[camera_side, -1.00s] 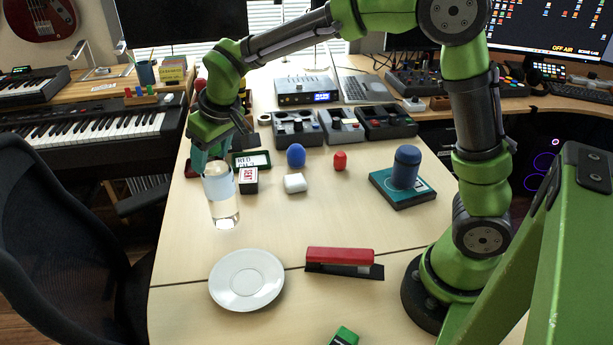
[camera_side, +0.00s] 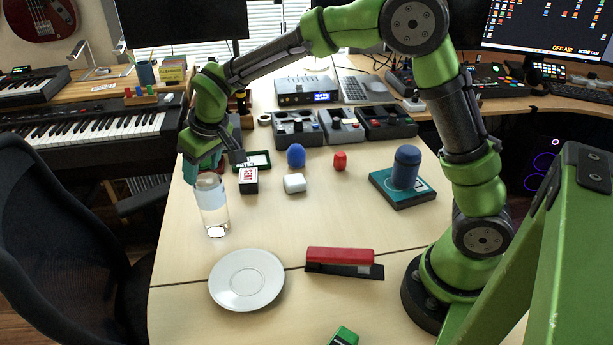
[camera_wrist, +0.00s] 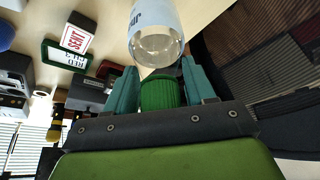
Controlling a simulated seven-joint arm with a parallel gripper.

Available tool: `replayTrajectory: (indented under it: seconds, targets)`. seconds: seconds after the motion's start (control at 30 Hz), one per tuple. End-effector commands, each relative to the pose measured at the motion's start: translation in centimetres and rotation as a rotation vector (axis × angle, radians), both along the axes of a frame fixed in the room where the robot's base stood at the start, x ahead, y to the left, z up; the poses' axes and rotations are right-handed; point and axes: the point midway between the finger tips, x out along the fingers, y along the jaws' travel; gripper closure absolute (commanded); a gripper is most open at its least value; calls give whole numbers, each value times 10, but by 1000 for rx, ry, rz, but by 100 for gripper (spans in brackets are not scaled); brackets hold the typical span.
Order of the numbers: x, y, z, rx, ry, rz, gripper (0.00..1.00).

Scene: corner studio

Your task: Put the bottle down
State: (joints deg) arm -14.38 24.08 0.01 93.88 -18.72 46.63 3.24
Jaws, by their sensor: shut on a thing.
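The bottle (camera_side: 212,208) is clear with a pale label and stands close to upright near the left edge of the table. Its green cap and clear shoulder show in the wrist view, where the bottle (camera_wrist: 158,40) points away from my gripper. My gripper (camera_side: 206,170) is above it, with its teal fingers on both sides of the cap, shut on the bottle. The wrist view shows the fingers (camera_wrist: 163,85) around the green cap. I cannot tell whether the bottle's base touches the table.
A white saucer (camera_side: 247,297) lies in front of the bottle, with a red stapler (camera_side: 340,255) to its right. A small sign box (camera_side: 248,187) and a white block (camera_side: 294,183) are to the right of the bottle. A black chair (camera_side: 60,235) stands off the left edge.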

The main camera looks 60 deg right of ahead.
Motion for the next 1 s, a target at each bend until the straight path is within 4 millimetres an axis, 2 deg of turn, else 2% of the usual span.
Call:
replayTrajectory:
  seconds: [0.23,0.27,0.4,0.77,0.87,1.0]
  targets:
    - [1,0,-2,0,-3,0,100]
    - [0,0,-3,0,1,0,43]
    - [0,0,-3,0,1,0,21]
    - [0,0,2,0,-1,0,20]
    - [-4,0,13,0,-3,0,20]
    - [-15,-1,40,1,-5,1,20]
